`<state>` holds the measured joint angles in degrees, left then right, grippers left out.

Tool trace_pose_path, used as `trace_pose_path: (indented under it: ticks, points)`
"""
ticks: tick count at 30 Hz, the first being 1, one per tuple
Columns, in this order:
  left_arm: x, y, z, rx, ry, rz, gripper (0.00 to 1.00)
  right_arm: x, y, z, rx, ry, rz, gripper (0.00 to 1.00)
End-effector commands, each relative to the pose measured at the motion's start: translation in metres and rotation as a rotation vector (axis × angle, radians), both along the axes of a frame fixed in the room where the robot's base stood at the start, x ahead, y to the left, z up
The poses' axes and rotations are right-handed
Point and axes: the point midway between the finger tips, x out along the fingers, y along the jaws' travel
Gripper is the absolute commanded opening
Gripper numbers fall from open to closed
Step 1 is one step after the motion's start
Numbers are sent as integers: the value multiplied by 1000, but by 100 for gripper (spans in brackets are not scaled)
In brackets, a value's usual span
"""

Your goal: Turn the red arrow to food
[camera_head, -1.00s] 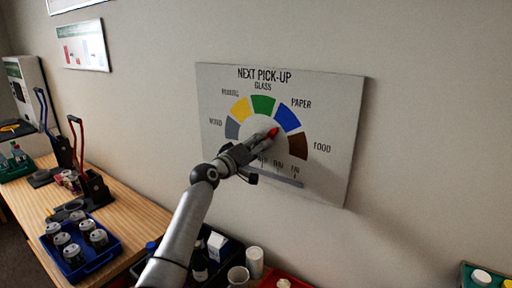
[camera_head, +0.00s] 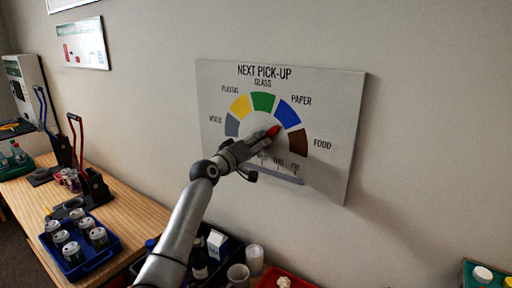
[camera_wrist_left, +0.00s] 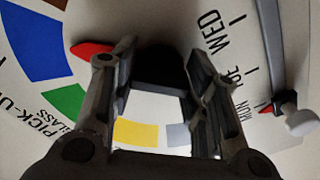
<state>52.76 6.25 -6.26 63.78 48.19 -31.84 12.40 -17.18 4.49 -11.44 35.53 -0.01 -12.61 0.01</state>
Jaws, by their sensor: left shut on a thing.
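The "Next pick-up" board (camera_head: 335,110) hangs on the wall, with grey, yellow, green, blue and brown segments in an arc. The brown Food segment (camera_head: 298,142) is at the arc's right end, beside the blue Paper segment (camera_head: 288,116). The red arrow tip (camera_head: 273,130) points up and right, near the lower end of blue. My left gripper (camera_head: 262,138) is at the dial's middle, shut on the arrow. In the left wrist view the red tip (camera_wrist_left: 90,49) shows beyond one finger, near blue; the fingers hide the held part. My right gripper is not in view.
A lower day scale on the board has a bar with a white knob (camera_wrist_left: 301,121) and a small red pointer. Wall right of the board is clear.

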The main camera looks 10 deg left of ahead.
Motion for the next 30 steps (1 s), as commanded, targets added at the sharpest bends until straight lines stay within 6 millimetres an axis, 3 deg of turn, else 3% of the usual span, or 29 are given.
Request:
trace_pose_path:
  ticks: [15,30]
  points:
    - [0,1,-5,349,-142,1,0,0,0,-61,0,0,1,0]
    - [0,0,-2,571,-232,0,0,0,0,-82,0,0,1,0]
